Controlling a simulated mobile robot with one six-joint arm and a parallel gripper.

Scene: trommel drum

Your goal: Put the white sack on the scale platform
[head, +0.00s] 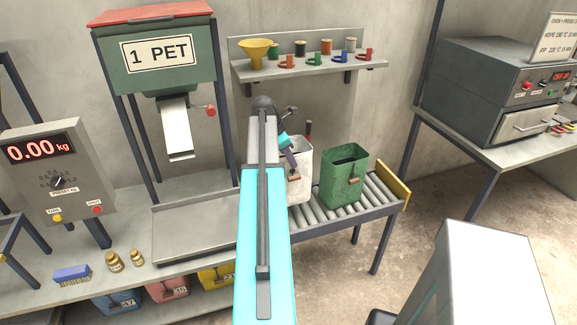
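The white sack (304,160) stands upright and open-topped on the roller conveyor (375,203), with a brown handle on its front. My arm hides its left part. My gripper (292,163) is at the sack's left front, overlapping it in the picture; I cannot tell whether they touch or whether the fingers are open. The scale platform (190,232) is a flat grey metal tray under the PET hopper (160,58); its visible part is empty and my arm covers its right end. The scale display (38,149) reads 0.00 kg.
A green sack (344,178) stands right of the white one on the rollers. A hopper chute (177,132) hangs above the platform. A shelf (300,70) holds a funnel and spools. Brass weights (113,262) and a brush (72,274) lie front left. An oven (490,85) is at right.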

